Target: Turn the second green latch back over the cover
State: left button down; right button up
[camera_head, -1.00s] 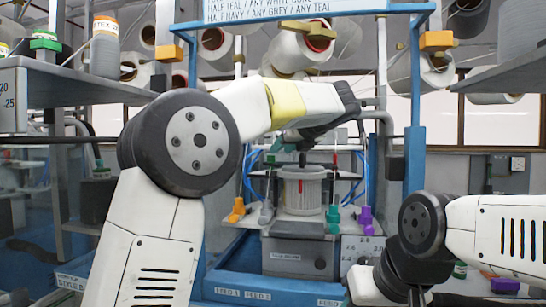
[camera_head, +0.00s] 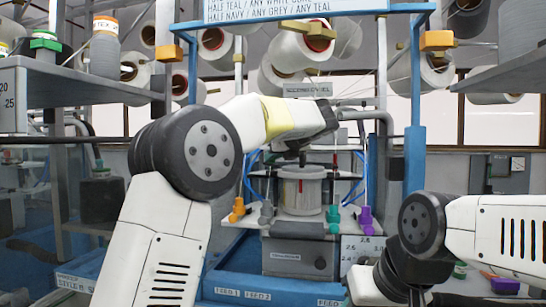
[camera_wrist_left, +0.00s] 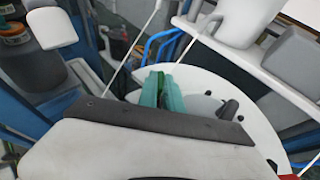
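The round grey knitting cylinder (camera_head: 302,192) stands upright in the machine at the centre of the head view. My left gripper (camera_head: 302,156) hangs just above its top, and its fingertips are too small and shadowed to read there. In the left wrist view, teal and bright green pieces (camera_wrist_left: 163,90) stand close together beyond my wrist's dark edge. I cannot tell which of them are fingertips and which are latch. Beside them is a pale round plate (camera_wrist_left: 262,132) with small dark parts on it. My right gripper is out of view.
Orange (camera_head: 237,210), grey (camera_head: 266,213), green (camera_head: 333,216) and purple (camera_head: 364,218) pieces stand around the cylinder. Blue posts (camera_head: 414,150) flank the machine. A grey box (camera_head: 298,255) sits below. My right forearm occupies the lower right.

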pick_arm(q)
jog(key=shift+d+y, duration=0.1)
jog(key=shift+y, duration=0.2)
jog(key=shift+w+d+n+g+y, duration=0.15)
jog(key=shift+n+g+y, duration=0.25)
jog(key=shift+n+y, duration=0.3)
jog(key=shift+n+g+y, duration=1.1)
jog(key=shift+n, duration=0.4)
jog(key=c, duration=1.5)
grip_release()
jog(key=v, duration=0.5)
jog(key=shift+d+r, duration=0.1)
jog(key=shift+d, duration=0.25)
jog(key=shift+v, duration=1.1)
